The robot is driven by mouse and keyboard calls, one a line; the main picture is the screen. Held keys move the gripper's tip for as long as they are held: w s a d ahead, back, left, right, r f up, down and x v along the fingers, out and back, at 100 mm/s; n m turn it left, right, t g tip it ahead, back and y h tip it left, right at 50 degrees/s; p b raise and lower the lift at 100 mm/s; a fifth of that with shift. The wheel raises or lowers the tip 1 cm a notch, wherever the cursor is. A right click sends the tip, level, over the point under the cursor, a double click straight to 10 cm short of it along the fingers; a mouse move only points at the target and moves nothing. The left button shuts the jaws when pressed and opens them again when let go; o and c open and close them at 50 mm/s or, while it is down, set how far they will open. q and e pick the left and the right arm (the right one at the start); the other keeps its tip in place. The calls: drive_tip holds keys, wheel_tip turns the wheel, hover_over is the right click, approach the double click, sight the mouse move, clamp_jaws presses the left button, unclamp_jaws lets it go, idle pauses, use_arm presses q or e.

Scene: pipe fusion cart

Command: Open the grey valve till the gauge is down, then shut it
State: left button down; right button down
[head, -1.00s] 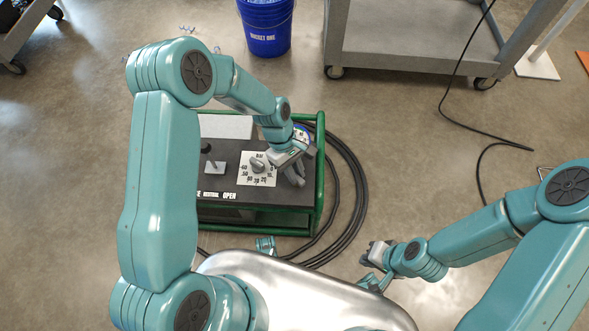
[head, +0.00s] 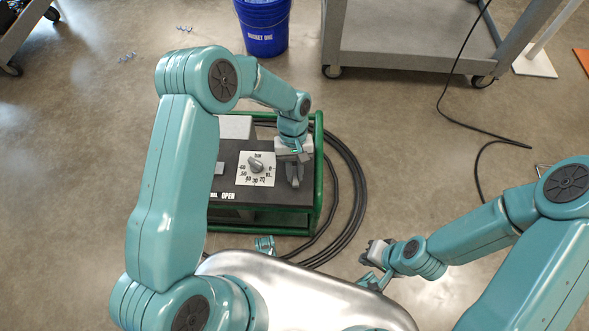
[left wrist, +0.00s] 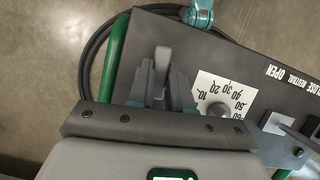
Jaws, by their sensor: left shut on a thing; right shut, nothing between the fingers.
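The grey valve handle (left wrist: 163,62) stands upright between the fingers of my left gripper (left wrist: 160,85) in the left wrist view. In the head view, my left gripper (head: 294,175) is at the right end of the cart's dark top and its fingers hide most of the handle. The gauge (head: 257,169) is a white square plate marked BAR, just left of that gripper, with a grey knob-like centre. It also shows in the left wrist view (left wrist: 208,86). I cannot read its value for certain. My right gripper (head: 374,252) is shut and empty, away from the cart.
The cart has a green tube frame (head: 318,172). A CLOSE/NEUTRAL/OPEN lever plate (left wrist: 277,124) is beyond the gauge. Black hose (head: 358,195) curls around the cart's right side. A blue bucket (head: 262,28) and a grey trolley (head: 410,58) stand behind.

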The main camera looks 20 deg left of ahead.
idle(0.5)
use_arm(q)
drive_tip(key=c, duration=1)
unclamp_jaws()
drive_tip(key=shift+c, duration=0.2)
drive_tip(key=p+v, duration=0.3)
drive_tip(key=v, duration=1.3)
drive_tip(key=shift+w+p, duration=0.2)
drive_tip(key=shift+p, duration=0.15)
drive_tip(key=shift+r, duration=0.15)
